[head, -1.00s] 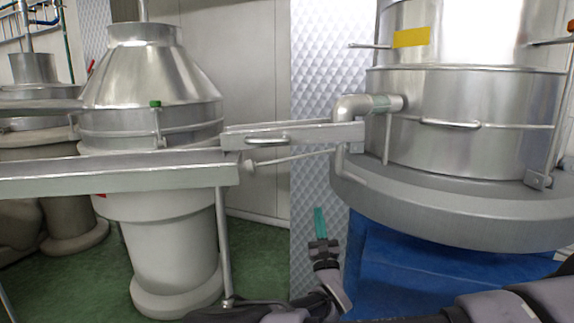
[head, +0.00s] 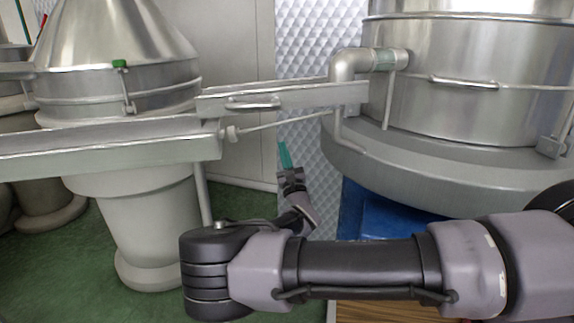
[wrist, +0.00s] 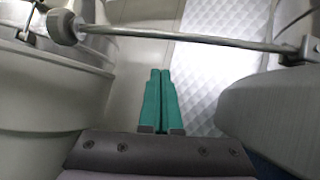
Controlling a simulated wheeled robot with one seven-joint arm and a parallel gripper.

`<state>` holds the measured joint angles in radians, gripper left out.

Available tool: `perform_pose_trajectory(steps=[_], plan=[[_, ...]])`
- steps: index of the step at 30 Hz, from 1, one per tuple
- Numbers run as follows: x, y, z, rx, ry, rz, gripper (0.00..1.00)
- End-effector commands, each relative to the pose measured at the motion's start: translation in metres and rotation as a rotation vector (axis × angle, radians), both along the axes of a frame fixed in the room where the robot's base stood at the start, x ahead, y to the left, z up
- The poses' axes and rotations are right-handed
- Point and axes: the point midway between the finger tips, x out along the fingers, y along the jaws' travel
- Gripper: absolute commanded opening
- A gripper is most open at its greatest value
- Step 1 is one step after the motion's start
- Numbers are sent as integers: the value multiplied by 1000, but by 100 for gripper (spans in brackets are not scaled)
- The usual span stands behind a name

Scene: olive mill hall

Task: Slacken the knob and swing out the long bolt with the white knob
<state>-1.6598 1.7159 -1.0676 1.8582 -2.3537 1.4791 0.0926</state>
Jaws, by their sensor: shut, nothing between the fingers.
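The long bolt (head: 285,123) is a thin metal rod below the short chute, between the trough end and the large steel drum. Its whitish-grey knob (head: 232,132) is at the left end, by the trough. In the wrist view the bolt (wrist: 190,38) crosses the upper part, with the knob (wrist: 62,27) at upper left. My gripper (head: 283,145) has green fingers and is below the bolt, apart from it, right of the knob. The wrist view shows the fingers (wrist: 159,75) side by side, shut and empty, pointing towards the bolt.
The short chute (head: 290,97) with a handle lies above the bolt. The long trough (head: 110,148) is at left, above a pale pedestal (head: 150,230). The drum's grey ledge (head: 420,165) is close on the right. A quilted metal wall panel (head: 310,160) stands behind.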

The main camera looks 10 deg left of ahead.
Motion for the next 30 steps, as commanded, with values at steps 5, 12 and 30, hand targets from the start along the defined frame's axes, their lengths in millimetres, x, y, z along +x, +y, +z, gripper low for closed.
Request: perform_pose_trajectory(steps=[5, 12, 30], plan=[[6, 7, 27, 2, 0, 0, 0], [8, 10, 41, 0, 1, -1, 0], [6, 18, 72, 127, 45, 0, 0]])
